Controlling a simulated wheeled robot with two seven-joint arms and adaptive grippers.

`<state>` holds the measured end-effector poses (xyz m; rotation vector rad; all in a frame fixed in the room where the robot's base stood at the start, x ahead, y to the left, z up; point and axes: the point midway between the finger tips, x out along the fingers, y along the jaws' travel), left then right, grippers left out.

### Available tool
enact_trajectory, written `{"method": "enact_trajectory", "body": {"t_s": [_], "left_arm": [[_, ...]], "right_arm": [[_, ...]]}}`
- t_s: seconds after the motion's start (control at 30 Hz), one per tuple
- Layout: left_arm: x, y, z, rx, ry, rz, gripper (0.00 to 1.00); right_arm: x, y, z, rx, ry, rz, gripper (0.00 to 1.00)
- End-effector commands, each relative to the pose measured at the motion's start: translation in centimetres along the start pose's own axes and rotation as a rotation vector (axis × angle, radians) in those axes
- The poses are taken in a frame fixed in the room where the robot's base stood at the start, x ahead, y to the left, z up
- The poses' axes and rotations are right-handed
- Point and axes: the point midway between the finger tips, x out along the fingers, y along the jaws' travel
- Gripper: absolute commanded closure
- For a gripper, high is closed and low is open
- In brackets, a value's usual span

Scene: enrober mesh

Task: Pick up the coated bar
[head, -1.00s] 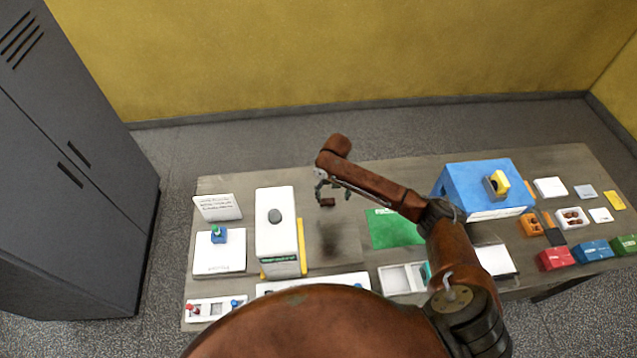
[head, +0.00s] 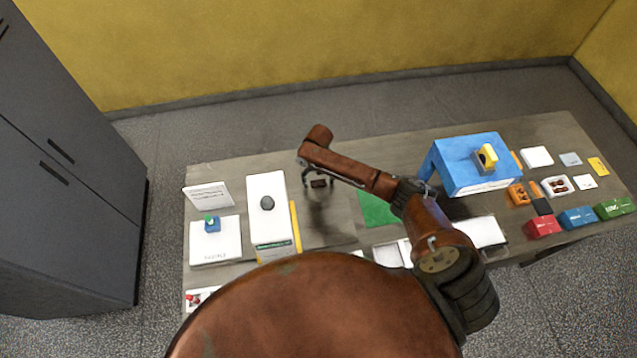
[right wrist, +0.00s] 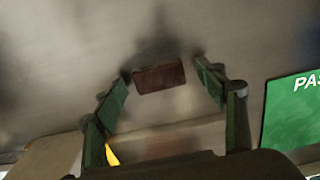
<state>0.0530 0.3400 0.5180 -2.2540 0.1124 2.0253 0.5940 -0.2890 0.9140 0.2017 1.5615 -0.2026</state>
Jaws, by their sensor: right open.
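The coated bar is a small dark brown block (right wrist: 159,77) in the right wrist view, lying on the grey mesh or table surface. It also shows as a small dark piece (head: 318,184) in the head view. My right gripper (right wrist: 165,88) is open, with its green-padded fingers on either side of the bar and apart from it. In the head view the right gripper (head: 319,177) is above the middle of the table, over the bar. How high it is above the bar is hard to tell. My left gripper is not in view.
A white box (head: 268,215) with a dark knob and a yellow strip stands left of the gripper. A green mat (head: 377,209) lies to the right, marked "PAS" in the right wrist view (right wrist: 293,112). A blue machine (head: 470,165) stands farther right, with small coloured boxes beyond.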

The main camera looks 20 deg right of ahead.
Motion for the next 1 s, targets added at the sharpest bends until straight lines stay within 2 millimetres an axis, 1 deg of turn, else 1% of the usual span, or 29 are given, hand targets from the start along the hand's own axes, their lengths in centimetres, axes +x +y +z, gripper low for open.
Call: {"method": "enact_trajectory", "body": {"t_s": [0.2, 0.7, 0.9, 1.0], "left_arm": [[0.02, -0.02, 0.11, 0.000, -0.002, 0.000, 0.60], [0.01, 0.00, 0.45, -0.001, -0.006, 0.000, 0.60], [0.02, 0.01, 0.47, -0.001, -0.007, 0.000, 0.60], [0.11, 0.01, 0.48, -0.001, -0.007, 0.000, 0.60]], "right_arm": [[0.05, 0.02, 0.02, -0.001, -0.001, 0.000, 0.35], [0.01, 0.02, 0.03, -0.001, -0.001, 0.000, 0.69], [-0.04, 0.03, 0.04, -0.001, -0.001, 0.000, 0.69], [-0.57, 0.04, 0.09, -0.002, -0.002, 0.001, 0.69]]}}
